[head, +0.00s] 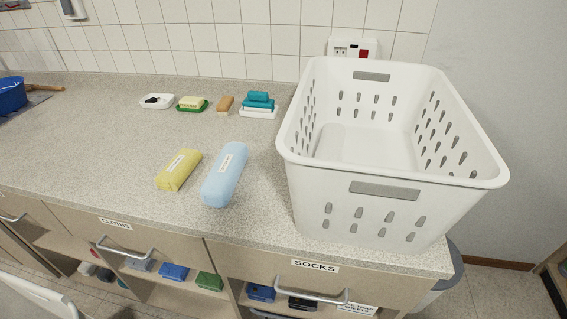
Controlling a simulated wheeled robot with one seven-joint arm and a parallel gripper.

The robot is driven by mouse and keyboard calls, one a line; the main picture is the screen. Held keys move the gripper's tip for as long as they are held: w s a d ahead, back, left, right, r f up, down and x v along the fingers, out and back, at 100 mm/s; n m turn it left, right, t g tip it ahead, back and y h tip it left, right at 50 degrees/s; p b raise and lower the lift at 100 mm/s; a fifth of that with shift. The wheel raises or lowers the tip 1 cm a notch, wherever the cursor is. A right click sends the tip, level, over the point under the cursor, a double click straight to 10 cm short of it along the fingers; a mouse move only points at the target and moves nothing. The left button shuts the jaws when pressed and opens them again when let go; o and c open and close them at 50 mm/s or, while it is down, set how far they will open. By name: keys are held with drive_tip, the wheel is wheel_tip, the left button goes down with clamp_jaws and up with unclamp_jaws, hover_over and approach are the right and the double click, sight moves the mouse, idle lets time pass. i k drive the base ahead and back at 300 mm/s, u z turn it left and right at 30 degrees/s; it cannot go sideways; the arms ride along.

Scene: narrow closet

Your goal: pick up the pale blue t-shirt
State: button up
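The pale blue t-shirt (225,177) looks like a smooth, rounded roll with a small white label on top. It lies on the speckled grey counter (105,150), left of the white basket and close to the front edge, with its long side running front to back at a slight tilt. A shorter yellow roll (180,170) with a label lies just to its left, with a small gap between them. My gripper is not in view.
A large, empty white basket (385,192) fills the counter's right end. Soaps on dishes (192,103) line the back by the tiled wall. A blue container (11,96) stands far left. Below the counter are drawers labelled CLOTHS and SOCKS (315,265), with handles. The counter's left middle is clear.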

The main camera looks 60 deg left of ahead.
sight(217, 190)
drive_tip(key=z, duration=0.05)
drive_tip(key=k, duration=2.4)
drive_tip(key=u, duration=0.75)
drive_tip(key=i, duration=1.5)
